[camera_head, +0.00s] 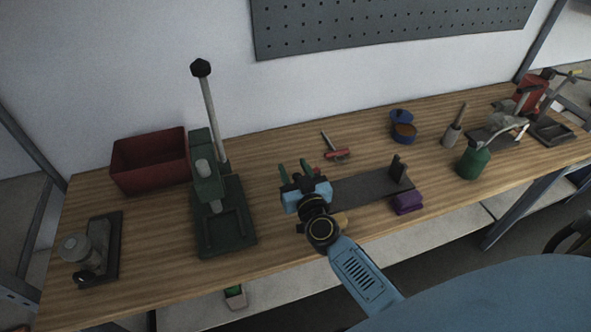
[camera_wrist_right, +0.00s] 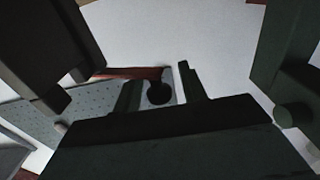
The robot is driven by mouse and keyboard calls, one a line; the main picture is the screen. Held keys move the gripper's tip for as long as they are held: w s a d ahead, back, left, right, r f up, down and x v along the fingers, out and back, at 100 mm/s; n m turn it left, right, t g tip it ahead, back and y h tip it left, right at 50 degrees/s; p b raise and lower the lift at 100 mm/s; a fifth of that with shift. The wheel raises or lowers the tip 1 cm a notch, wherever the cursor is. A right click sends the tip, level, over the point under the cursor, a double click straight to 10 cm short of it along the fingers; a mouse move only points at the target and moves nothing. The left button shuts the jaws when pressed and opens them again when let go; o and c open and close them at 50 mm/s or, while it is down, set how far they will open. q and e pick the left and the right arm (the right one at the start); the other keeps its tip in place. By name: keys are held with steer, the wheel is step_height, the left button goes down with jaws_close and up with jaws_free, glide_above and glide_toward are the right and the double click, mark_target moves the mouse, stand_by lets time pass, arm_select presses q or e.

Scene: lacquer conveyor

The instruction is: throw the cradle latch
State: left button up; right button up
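A dark flat plate (camera_head: 368,187) with a black upright block (camera_head: 397,168) at its right end lies on the bench, in the middle of the head view. I cannot make out a latch for certain; the plate's left end is hidden behind my right gripper (camera_head: 295,172). The gripper is over the bench at that end, its two prongs apart, pointing towards the wall, with nothing seen held. In the right wrist view, a black round knob (camera_wrist_right: 159,93) shows between two dark uprights; whether it touches the gripper is unclear. My left gripper is out of view.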

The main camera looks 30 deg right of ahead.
steer(key=s+a, duration=0.2)
steer(key=s, duration=1.1)
steer(key=shift+s, duration=0.15)
